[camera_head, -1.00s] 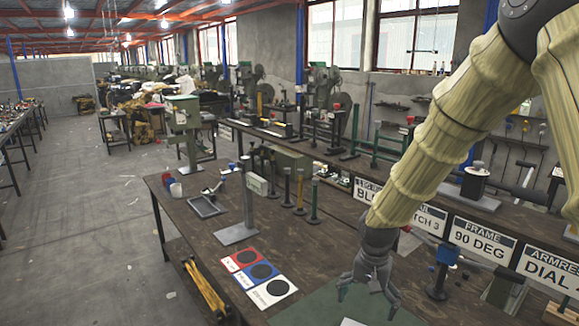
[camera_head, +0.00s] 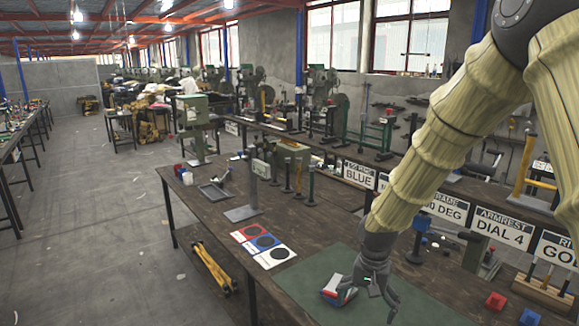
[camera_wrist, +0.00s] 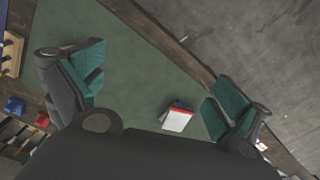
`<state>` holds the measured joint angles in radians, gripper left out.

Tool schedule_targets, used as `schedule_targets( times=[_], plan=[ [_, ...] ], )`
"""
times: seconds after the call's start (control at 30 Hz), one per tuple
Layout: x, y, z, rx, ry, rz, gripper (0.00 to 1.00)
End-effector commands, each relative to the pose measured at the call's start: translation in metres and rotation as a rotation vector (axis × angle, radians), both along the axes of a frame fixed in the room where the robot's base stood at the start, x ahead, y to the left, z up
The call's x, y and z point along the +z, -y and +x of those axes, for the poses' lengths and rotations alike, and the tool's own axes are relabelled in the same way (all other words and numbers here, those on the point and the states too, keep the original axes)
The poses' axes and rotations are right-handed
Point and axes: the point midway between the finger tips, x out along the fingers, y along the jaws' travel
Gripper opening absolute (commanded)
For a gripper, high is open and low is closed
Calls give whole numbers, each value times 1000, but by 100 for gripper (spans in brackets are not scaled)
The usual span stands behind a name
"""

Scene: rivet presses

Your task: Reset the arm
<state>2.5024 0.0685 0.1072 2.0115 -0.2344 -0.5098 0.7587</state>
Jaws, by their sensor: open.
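My gripper (camera_head: 368,288) hangs from my cream-sleeved arm at the lower right of the head view, over the green mat (camera_head: 313,279) on the workbench. In the wrist view its two green-padded fingers (camera_wrist: 150,95) are spread wide with nothing between them. A small item with white, red and blue parts (camera_head: 338,291) lies on the mat beside the gripper in the head view, partly hidden by it. It also shows in the wrist view (camera_wrist: 177,117), lying below the fingers and apart from them.
A board with red, blue and white circle panels (camera_head: 262,245) lies left of the mat. A metal stand (camera_head: 243,190) and several posts rise behind it. Sign plates (camera_head: 358,177) line the bench's back.

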Motion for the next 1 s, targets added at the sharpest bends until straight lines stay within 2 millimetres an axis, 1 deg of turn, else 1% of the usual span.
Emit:
schedule_targets(
  times=[0.03,0.27,0.37,0.47,0.57,0.67,0.7,0.8,0.87,0.9,0.97,1.0],
  plan=[
    [-8,0,-3,5,-4,3,100],
    [-43,-2,-16,39,-6,21,100],
    [-62,-3,-26,56,-8,30,100],
    [-85,-3,-36,76,-9,40,100],
    [-112,-4,-52,100,-11,50,100],
    [-146,-4,-75,131,-14,63,100],
    [-161,-3,-85,145,-13,67,100],
    [-195,-2,-114,181,-10,76,100],
    [-214,-1,-132,203,-8,79,100],
    [-226,0,-145,217,-7,80,100],
    [-242,2,-164,238,-5,79,100],
    [-253,3,-178,251,-5,78,100]
  ],
)
